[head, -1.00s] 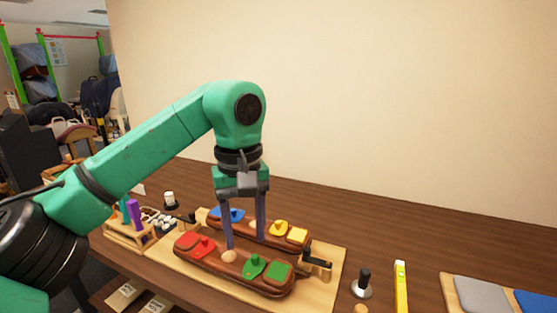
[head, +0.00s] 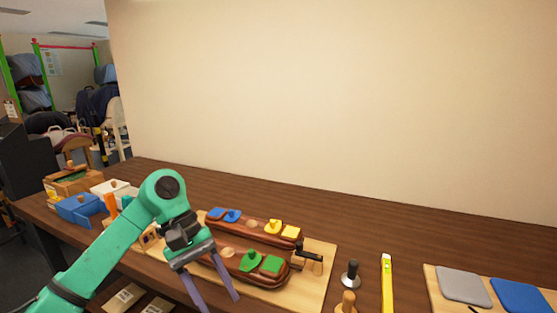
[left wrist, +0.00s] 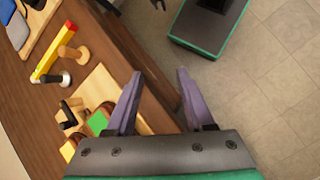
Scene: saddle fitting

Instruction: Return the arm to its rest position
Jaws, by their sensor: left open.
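My left gripper (head: 219,298) is open and empty. It hangs in front of the near edge of the board, tilted down, with nothing between its fingers. In the left wrist view the open fingers (left wrist: 160,75) are spread apart over the table's edge and the floor. The saddle board (head: 318,268) bears two brown wooden bars. The far bar (head: 255,231) carries blue and yellow pieces. The near bar (head: 236,276) shows green pieces; its left part is hidden behind my gripper. My right gripper is not in the head view.
A black-handled clamp (head: 310,257) stands at the board's right end. Right of it are a black-knobbed stamp (head: 350,275), a wooden knob (head: 346,302), a yellow level (head: 387,280) and a board with grey and blue pads (head: 464,285). A blue box (head: 78,209) stands at the left.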

